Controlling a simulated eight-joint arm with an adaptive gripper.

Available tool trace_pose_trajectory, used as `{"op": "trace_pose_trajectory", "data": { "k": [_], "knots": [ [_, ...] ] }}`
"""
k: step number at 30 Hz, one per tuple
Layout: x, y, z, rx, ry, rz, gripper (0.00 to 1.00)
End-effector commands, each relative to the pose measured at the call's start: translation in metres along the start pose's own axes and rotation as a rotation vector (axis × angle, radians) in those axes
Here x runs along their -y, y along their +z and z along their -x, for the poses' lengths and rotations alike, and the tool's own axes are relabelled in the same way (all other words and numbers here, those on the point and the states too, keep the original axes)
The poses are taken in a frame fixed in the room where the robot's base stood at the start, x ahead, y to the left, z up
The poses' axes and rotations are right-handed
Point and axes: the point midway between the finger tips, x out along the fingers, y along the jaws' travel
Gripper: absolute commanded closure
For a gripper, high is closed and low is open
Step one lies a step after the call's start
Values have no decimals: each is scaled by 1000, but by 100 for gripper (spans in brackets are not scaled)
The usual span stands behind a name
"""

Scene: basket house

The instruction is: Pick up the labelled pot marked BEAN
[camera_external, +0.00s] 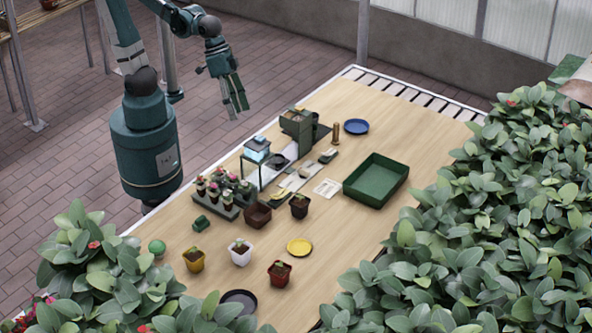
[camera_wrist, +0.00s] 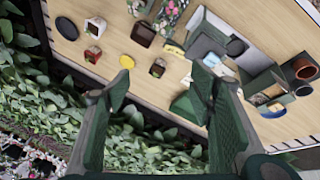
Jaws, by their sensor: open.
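Several small pots with seedlings stand on the wooden table: a white pot (camera_external: 240,254), a yellow pot (camera_external: 194,262), a red pot (camera_external: 279,274) and a dark brown pot (camera_external: 299,207). No label can be read, so I cannot tell which one is marked BEAN. In the wrist view, the dark pot (camera_wrist: 157,69) appears between my fingertips, but far below them, with the red pot (camera_wrist: 93,54) to the left. My gripper (camera_external: 236,104) is open, empty and high above the table's far left edge, apart from every pot.
A green tray (camera_external: 376,181) stands at the right, with a blue plate (camera_external: 356,127) behind it. A yellow saucer (camera_external: 299,247) lies near the pots. An empty brown container (camera_external: 257,215), potted flowers (camera_external: 222,187) and a green box stand (camera_external: 298,126) crowd the middle. Leafy plants (camera_external: 480,240) border the table.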

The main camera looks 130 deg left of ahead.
Motion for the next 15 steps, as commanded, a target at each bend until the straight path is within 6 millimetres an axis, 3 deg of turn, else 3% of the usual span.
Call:
{"op": "trace_pose_trajectory", "data": {
  "k": [15],
  "knots": [
    [-17,-51,-50,118,-14,286,46]
  ]
}}
